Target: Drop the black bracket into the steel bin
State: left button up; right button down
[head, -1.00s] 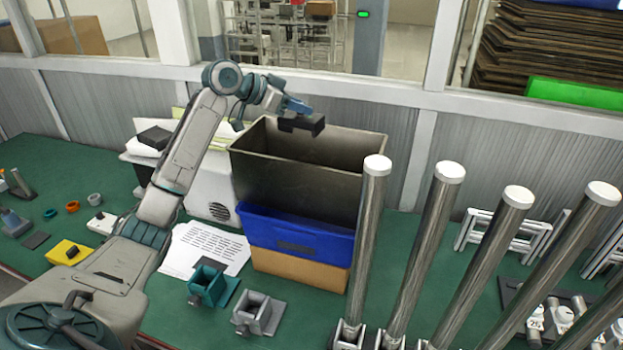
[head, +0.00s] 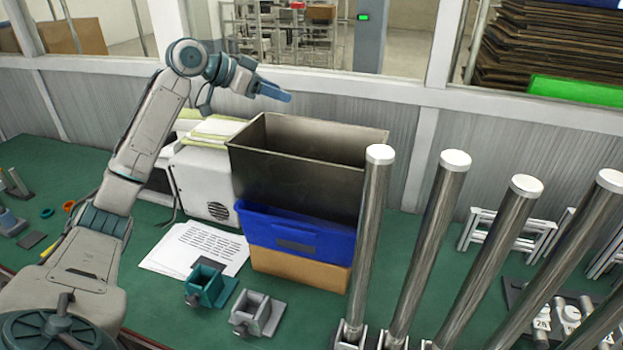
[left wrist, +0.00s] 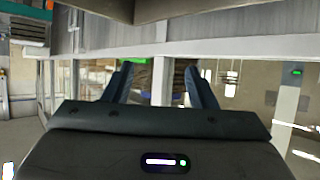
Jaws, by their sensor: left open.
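The steel bin (head: 310,170) stands on top of a blue bin in the middle of the head view, its top open. Its inner far wall shows, but its floor is hidden behind the near wall. The black bracket is not visible in either view now. My left gripper (head: 286,97) is above and behind the steel bin's upper left rim in the head view, with nothing hanging from it. In the left wrist view its two fingers (left wrist: 158,85) are apart with nothing between them. My right gripper is not in view.
The blue bin (head: 297,238) sits on a cardboard box (head: 300,270). Tall steel posts (head: 372,230) stand close to the right of the stack. A white machine (head: 205,180) is at its left. A teal holder (head: 207,284) and a grey holder (head: 257,314) stand in front.

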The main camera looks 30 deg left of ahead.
pick_arm(q)
jog(key=shift+b+v, duration=0.6)
jog(key=shift+v, duration=1.4)
